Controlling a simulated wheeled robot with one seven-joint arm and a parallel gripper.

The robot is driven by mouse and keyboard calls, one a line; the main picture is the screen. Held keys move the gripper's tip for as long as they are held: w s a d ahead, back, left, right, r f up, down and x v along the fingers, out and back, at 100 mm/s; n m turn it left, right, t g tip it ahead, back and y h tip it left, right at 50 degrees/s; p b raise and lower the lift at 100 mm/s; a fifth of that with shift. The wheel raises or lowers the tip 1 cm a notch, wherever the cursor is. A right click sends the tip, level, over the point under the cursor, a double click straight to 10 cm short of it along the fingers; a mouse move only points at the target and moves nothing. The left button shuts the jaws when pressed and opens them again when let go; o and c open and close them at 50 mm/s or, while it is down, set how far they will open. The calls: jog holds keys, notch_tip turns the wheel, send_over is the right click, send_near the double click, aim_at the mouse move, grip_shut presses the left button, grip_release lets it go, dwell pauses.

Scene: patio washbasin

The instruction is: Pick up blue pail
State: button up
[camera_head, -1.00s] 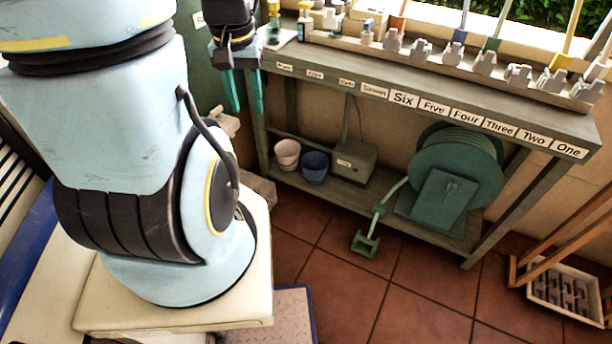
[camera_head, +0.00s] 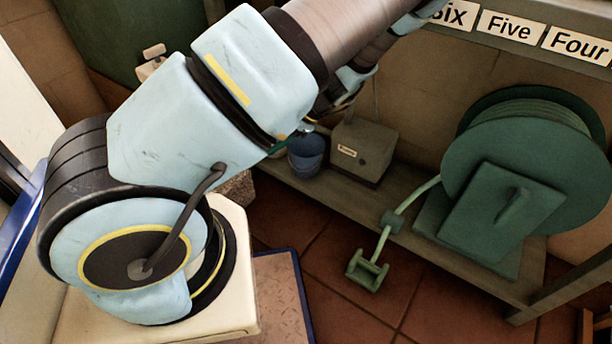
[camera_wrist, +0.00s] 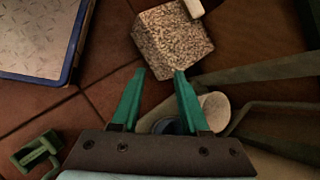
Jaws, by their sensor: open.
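The blue pail (camera_head: 306,157) stands on the low shelf under the bench, beside a grey-green box, and my arm passes just in front of its upper left. In the wrist view only a dark blue part of the pail (camera_wrist: 168,126) shows, low between my fingers and partly hidden by the gripper body. My gripper (camera_wrist: 159,72) is open, its two teal fingers apart with nothing held between the tips. In the head view my gripper is mostly hidden behind my arm near the pail.
A pale pot (camera_wrist: 214,110) stands right beside the pail. A speckled stone block (camera_wrist: 172,42) lies beyond the fingertips. The grey-green box (camera_head: 362,152) is right of the pail, with a green hose reel (camera_head: 525,160) farther right. A green hose end (camera_head: 368,270) hangs before the shelf.

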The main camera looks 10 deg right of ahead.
jog(key=w+d+f+m+t+y+b, duration=0.1)
jog(key=d+f+m+t+b, duration=0.15)
jog(key=f+b, duration=0.2)
jog(key=w+d+f+m+t+b, duration=0.2)
jog(key=d+f+b, duration=0.2)
jog(key=f, duration=0.2)
jog(key=m+t+b, duration=0.4)
jog(key=b, duration=0.1)
send_near(297, 157)
jog(key=b+x, duration=0.5)
jog(key=x, duration=0.4)
jog(key=shift+w+a+f+b, duration=0.1)
jog(key=shift+w+f+b, duration=0.1)
jog(key=shift+w+b, duration=0.15)
jog(key=shift+w+a+h, duration=0.1)
jog(key=shift+a+h, duration=0.05)
jog(key=shift+h, duration=0.15)
jog(key=shift+r, duration=0.15)
grip_shut()
jog(key=shift+m, duration=0.25)
